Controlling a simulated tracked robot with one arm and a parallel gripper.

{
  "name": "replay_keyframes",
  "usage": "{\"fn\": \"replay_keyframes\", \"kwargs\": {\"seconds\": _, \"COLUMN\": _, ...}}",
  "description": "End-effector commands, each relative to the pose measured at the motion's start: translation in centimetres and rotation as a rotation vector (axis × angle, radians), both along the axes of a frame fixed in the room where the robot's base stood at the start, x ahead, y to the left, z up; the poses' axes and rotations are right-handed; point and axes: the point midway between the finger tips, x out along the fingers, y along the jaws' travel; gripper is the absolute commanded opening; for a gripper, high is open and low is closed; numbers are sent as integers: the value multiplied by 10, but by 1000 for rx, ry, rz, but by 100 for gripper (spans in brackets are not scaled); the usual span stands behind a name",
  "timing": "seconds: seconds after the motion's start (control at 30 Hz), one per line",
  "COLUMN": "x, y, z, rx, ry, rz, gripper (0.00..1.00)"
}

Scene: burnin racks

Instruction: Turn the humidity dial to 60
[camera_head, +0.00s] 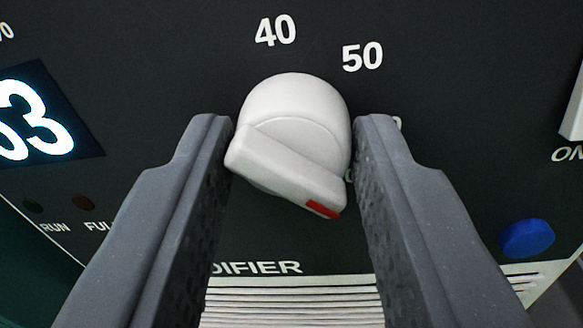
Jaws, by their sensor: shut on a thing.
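The humidity dial (294,120) is a white round knob with a raised bar grip across its front, in the middle of the view. A red mark (322,209) sits on the lower right end of the bar. My gripper (292,150) has one dark grey finger on each side of the dial and is shut on it. The printed numbers 40 (275,31) and 50 (362,57) show above and to the upper right of the dial. Parts of other white print peek out beside my right finger; that finger hides most of them, so I cannot read them.
The black panel carries a lit display (35,118) at left, its first digit cut off, the last a 3. Two dark lamps (82,203) sit below it. A blue button (527,239) is at lower right, and a white switch (574,115) is at the right edge.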

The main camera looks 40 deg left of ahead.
Motion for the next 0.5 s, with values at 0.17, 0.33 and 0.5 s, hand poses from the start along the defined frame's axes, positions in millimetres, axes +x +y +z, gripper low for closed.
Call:
{"fn": "replay_keyframes", "kwargs": {"seconds": 0.17, "x": 3, "y": -3, "z": 2, "rx": -134, "ry": -83, "rz": -8, "gripper": 10}}
{"fn": "replay_keyframes", "kwargs": {"seconds": 0.33, "x": 3, "y": -2, "z": 2, "rx": -257, "ry": -160, "rz": -8, "gripper": 10}}
{"fn": "replay_keyframes", "kwargs": {"seconds": 0.5, "x": 3, "y": -3, "z": 3, "rx": -361, "ry": -223, "rz": -11, "gripper": 9}}
